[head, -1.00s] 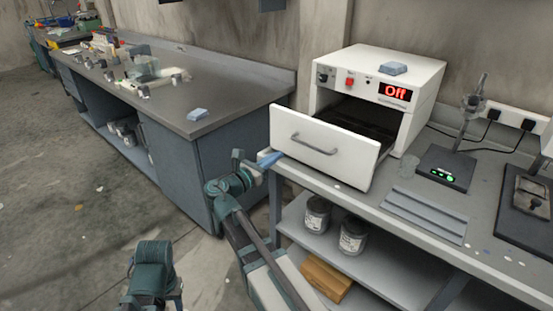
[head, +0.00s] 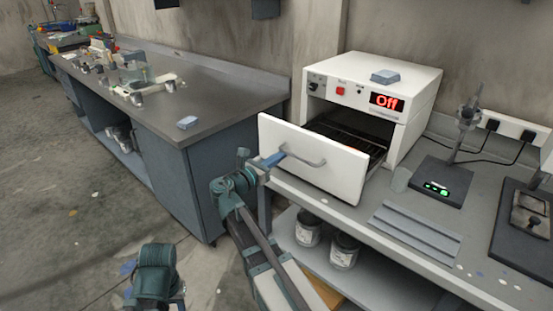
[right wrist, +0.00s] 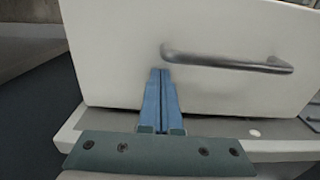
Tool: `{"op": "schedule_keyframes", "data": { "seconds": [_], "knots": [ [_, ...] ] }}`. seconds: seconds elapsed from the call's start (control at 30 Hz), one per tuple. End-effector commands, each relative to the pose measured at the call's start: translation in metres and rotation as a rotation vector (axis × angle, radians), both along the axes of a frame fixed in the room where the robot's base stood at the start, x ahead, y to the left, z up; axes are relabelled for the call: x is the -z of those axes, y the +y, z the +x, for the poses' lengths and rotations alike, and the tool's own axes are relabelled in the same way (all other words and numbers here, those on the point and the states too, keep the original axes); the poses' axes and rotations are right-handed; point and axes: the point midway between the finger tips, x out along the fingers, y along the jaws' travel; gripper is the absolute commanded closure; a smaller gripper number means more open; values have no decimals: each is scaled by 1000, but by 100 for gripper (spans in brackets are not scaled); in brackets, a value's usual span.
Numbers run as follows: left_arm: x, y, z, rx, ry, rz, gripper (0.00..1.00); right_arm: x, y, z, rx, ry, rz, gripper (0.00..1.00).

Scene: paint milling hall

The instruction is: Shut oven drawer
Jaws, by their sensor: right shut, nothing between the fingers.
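The white oven (head: 425,85) stands on a grey bench, its red display reading Off. Its drawer (head: 335,175) is pulled out toward me, with the dark rack inside showing. A grey bar handle (head: 308,161) runs across the drawer front; it also shows in the right wrist view (right wrist: 225,64). My right gripper (head: 280,157) is shut and empty, its blue fingers pointing at the drawer front by the handle's left end. In the right wrist view the fingertips (right wrist: 161,72) are just below that end; I cannot tell whether they touch. My left gripper is out of view.
A small blue-grey block (head: 384,76) lies on the oven top. A stand with a green-lit base (head: 440,182) and a ridged grey plate (head: 415,231) are right of the drawer. Cans (head: 343,252) stand on the shelf below. A separate workbench (head: 195,95) is at left.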

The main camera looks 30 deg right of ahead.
Motion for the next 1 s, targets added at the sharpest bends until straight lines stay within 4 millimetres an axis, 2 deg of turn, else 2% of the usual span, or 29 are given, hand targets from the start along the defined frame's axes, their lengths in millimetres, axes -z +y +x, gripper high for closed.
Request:
{"op": "schedule_keyframes", "data": {
  "seconds": [0.17,0.6,0.8,1.0],
  "knots": [
    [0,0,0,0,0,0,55,0,-33,15,5,1,-1,100],
    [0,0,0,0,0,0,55,0,-141,60,4,1,-1,100],
    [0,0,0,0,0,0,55,0,-177,75,2,1,-1,100],
    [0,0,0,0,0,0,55,0,-201,84,1,1,-1,100]
  ]
}}
